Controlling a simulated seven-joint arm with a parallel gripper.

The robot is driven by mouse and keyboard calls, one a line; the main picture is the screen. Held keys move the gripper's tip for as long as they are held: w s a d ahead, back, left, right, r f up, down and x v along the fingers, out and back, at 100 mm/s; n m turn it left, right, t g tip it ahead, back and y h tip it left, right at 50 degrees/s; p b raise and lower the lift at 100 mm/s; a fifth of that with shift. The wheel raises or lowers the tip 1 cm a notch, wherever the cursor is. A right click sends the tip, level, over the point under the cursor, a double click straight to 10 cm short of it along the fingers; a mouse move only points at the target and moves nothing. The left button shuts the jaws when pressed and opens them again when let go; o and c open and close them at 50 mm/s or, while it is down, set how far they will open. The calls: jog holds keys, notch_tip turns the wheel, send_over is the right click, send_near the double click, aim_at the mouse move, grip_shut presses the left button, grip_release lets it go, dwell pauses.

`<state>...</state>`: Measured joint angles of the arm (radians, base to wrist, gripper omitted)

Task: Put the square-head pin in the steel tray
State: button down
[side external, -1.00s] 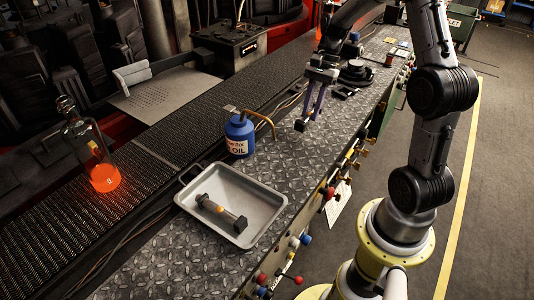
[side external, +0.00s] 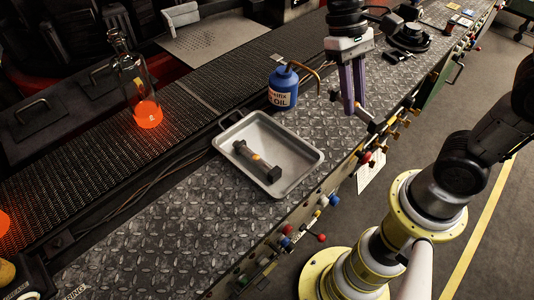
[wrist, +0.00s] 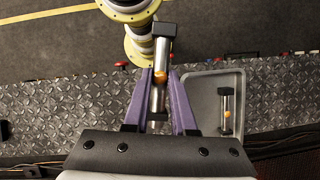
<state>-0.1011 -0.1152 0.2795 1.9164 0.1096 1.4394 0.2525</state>
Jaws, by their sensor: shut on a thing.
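My gripper (wrist: 160,74), with purple fingers, is shut on a silver pin (wrist: 161,54). The pin has a dark, squarish head and an orange band. In the side external view, my gripper (side external: 353,108) hangs right of the steel tray (side external: 232,131), near the bench's front edge. The held pin's dark end (side external: 367,115) shows beside the fingertips. The tray also shows at right in the wrist view (wrist: 197,82). A second pin (side external: 250,162) with an orange band and dark block end lies in the tray, and shows in the wrist view (wrist: 227,115).
A blue oil can (side external: 283,88) with a brass spout stands behind the tray, left of my gripper. A glass bottle (side external: 136,75) with a glowing orange base stands at the back left. Knobs and levers line the bench's front edge. The patterned plate left of the tray is clear.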

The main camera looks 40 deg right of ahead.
jog(key=s+a+r+n, duration=0.1)
jog(key=s+a+n, duration=0.1)
jog(key=a, duration=0.1)
send_over(279, 150)
jog(key=shift+h, duration=0.4)
jog(key=f, duration=0.6)
jog(key=w+f, duration=0.1)
jog(key=f, duration=0.2)
jog(key=shift+d, duration=0.15)
jog(key=shift+w+f, duration=0.15)
jog(key=shift+f, duration=0.05)
jog(key=shift+w+f, duration=0.15)
jog(key=shift+f, duration=1.6)
jog(key=shift+f, duration=0.15)
jog(key=c, duration=0.7)
grip_release()
jog(key=shift+c, duration=0.2)
